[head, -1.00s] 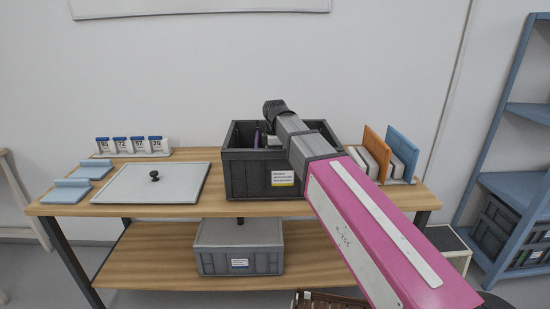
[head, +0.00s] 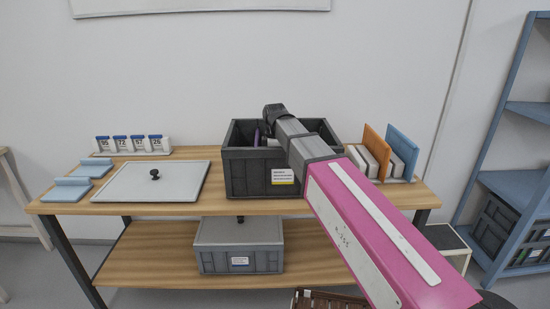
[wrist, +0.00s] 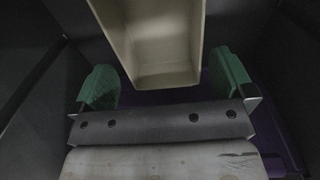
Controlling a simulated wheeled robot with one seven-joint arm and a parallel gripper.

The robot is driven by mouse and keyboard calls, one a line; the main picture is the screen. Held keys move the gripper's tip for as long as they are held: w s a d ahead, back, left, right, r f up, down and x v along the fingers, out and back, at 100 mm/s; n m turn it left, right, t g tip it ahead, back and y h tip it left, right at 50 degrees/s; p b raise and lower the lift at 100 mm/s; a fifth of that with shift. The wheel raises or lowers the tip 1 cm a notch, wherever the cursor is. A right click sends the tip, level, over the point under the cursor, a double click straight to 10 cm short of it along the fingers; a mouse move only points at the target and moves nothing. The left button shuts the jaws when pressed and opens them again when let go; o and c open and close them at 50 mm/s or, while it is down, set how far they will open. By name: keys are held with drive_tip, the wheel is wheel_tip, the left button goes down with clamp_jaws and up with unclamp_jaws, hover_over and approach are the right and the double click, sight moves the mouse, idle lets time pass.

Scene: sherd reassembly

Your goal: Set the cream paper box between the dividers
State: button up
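The cream paper box (wrist: 165,65) shows in the wrist view as a pale, hollow-looking form inside the dark crate, cut off by the top edge. My gripper (wrist: 166,82) has its two green-tipped fingers spread wide, one to each side of the box's near end. A gap shows beside the left finger; I cannot tell whether the right one touches.
The dark crate (head: 235,175) has high walls close around my gripper. A purple item (head: 257,137) stands in it. A closed bin (head: 238,250) is on the lower shelf.

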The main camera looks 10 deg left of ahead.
drive_tip(key=shift+s+f, duration=0.1)
drive_tip(key=shift+f, duration=0.05)
wheel_tip(320, 180, up, 13)
idle(0.7)
drive_tip(key=shift+s+d+r, duration=0.1)
drive_tip(key=shift+s+r, duration=0.05)
drive_tip(key=shift+r, duration=0.05)
